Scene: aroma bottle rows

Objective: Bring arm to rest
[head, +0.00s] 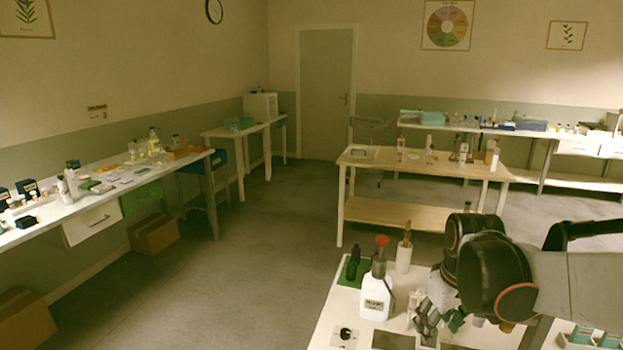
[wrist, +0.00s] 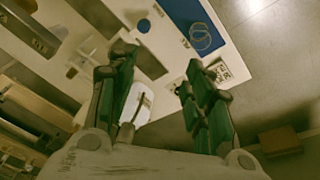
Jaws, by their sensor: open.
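My arm reaches in from the right in the head view. My gripper (head: 427,318) hangs low over the right part of the near white table (head: 345,306). In the wrist view, my gripper (wrist: 163,68) has its two green-padded fingers spread apart, with nothing held between them. A white object (wrist: 143,103) shows behind the left finger; it looks apart from the pads, but its distance is unclear. My arm hides part of the table.
A dark green bottle (head: 353,262) and a white cylinder (head: 403,256) stand at the table's back. A dark square (head: 390,341) lies at the front. A blue mat (wrist: 190,15) with rings shows in the wrist view. A wooden table (head: 425,168) stands farther back. Open floor lies left.

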